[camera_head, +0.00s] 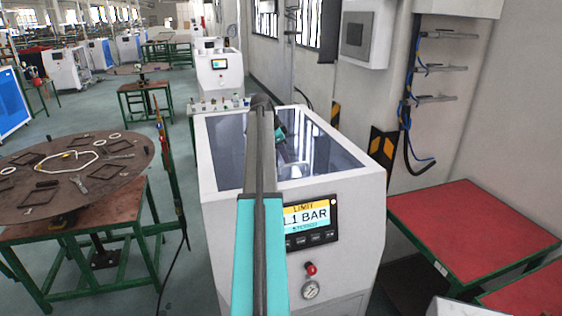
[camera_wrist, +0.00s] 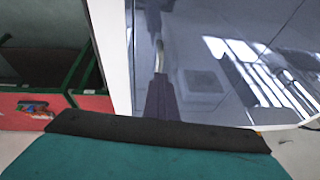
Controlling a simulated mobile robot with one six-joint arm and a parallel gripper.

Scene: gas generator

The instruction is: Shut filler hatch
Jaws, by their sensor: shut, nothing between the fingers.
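The white generator cabinet (camera_head: 225,215) stands in the middle of the head view, with a display on its front. Its dark, glassy top panel (camera_head: 328,150) lies in a white frame. I cannot make out a separate filler hatch or whether one is open. My arm reaches over the cabinet, and my gripper (camera_head: 290,156) is over the glassy top, partly hidden by the arm. In the wrist view, my gripper (camera_wrist: 159,62) is shut and empty in front of the glassy surface (camera_wrist: 205,75), near its white edge. I cannot tell whether it touches.
A red-topped table (camera_head: 470,228) stands right of the cabinet. A round brown table (camera_head: 75,170) with loose parts is on the left. Hoses (camera_head: 408,130) hang on the right wall. Another white machine (camera_head: 219,75) stands behind.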

